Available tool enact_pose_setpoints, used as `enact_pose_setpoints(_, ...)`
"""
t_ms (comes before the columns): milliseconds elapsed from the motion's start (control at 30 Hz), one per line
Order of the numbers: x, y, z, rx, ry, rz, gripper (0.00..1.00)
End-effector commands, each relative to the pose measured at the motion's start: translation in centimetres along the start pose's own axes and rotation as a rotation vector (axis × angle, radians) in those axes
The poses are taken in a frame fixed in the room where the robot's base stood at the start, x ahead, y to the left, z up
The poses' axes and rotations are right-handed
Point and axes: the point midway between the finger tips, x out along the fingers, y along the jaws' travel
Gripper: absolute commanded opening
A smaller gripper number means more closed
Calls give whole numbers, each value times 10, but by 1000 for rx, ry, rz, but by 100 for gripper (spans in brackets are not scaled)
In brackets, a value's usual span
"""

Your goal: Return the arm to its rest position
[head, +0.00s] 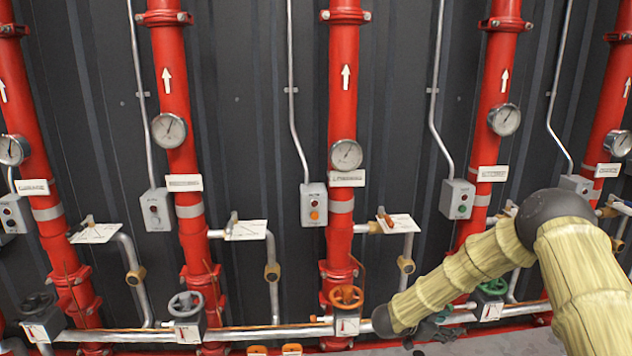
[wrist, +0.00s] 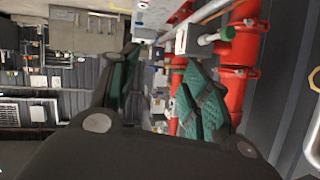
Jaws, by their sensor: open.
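My arm, in a yellowish cover with dark joints, reaches in from the lower right of the head view. My gripper (head: 428,331) is at its far end, low in front of the pipes, small and partly hidden by the arm. In the wrist view my gripper (wrist: 160,95) shows two dark fingers with green pads, spread apart. Nothing is seen between them.
Several red pipes (head: 343,85) stand along a dark ribbed wall (head: 250,95). An orange handwheel (head: 346,297) is left of my gripper, a green handwheel (head: 493,286) right of it. Grey control boxes (head: 314,205) and gauges (head: 346,155) sit higher. A horizontal pale pipe (head: 245,333) runs low.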

Motion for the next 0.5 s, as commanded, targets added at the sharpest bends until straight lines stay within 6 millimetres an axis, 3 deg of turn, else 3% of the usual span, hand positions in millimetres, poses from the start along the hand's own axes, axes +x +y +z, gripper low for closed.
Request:
enact_pose_setpoints(333, -15, 34, 88, -173, -102, -230, 48)
enact_pose_setpoints(500, -32, 79, 154, -328, -216, -381, 48)
